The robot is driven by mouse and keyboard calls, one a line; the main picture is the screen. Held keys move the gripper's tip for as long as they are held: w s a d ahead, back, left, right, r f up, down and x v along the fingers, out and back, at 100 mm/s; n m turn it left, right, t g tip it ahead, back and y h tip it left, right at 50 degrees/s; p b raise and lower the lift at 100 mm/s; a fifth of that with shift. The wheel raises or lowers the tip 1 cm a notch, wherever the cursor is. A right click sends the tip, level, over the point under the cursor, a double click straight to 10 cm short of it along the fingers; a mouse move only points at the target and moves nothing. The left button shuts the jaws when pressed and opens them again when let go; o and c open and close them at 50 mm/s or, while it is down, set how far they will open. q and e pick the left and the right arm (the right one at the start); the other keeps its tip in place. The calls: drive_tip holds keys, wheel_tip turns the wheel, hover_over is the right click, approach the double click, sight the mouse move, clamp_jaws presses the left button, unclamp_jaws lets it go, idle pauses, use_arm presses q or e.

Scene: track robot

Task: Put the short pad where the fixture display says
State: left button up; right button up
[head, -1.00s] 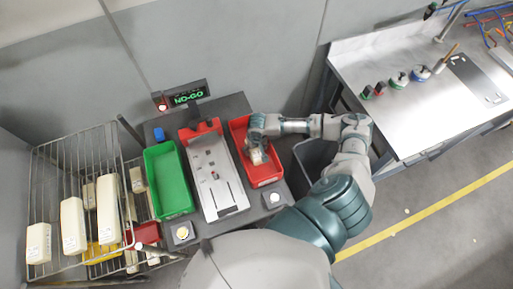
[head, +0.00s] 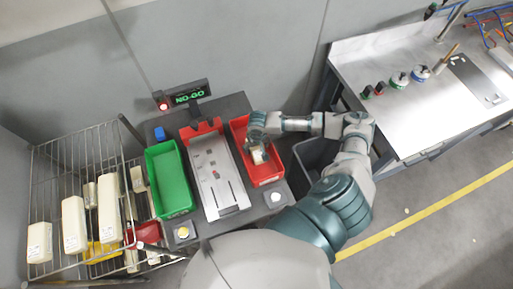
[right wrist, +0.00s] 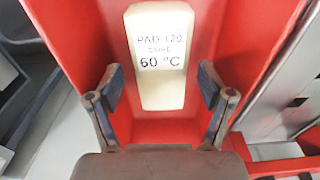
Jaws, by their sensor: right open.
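The short pad (right wrist: 160,50) is cream, labelled "PAD 120 CURE 60 °C" in the right wrist view. It lies in the red bin (right wrist: 235,45), right of the fixture. It also shows in the head view (head: 259,156), partly hidden by my gripper. My right gripper (right wrist: 161,88) is open, its fingers on either side of the pad's near end with visible gaps. It also shows over the red bin in the head view (head: 257,141). The fixture (head: 215,172) has a bare grey plate. Its display (head: 188,96) reads "NO-GO" in green, beside a lit red lamp (head: 163,106). My left gripper is out of view.
A green bin (head: 168,180) stands left of the fixture. A wire rack (head: 75,150) at the left holds several cream pads. A dark bin (head: 315,157) stands right of the red bin. A metal workbench (head: 420,90) is at the right.

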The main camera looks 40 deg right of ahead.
sight(256, 150)
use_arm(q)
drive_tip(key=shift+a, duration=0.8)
use_arm(e)
wheel_tip(256, 150, up, 11)
drive_tip(key=shift+s+a, duration=0.25)
drive_tip(key=shift+s, duration=0.1)
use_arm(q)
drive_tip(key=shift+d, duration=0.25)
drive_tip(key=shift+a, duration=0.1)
use_arm(e)
drive_tip(key=shift+a, duration=0.15)
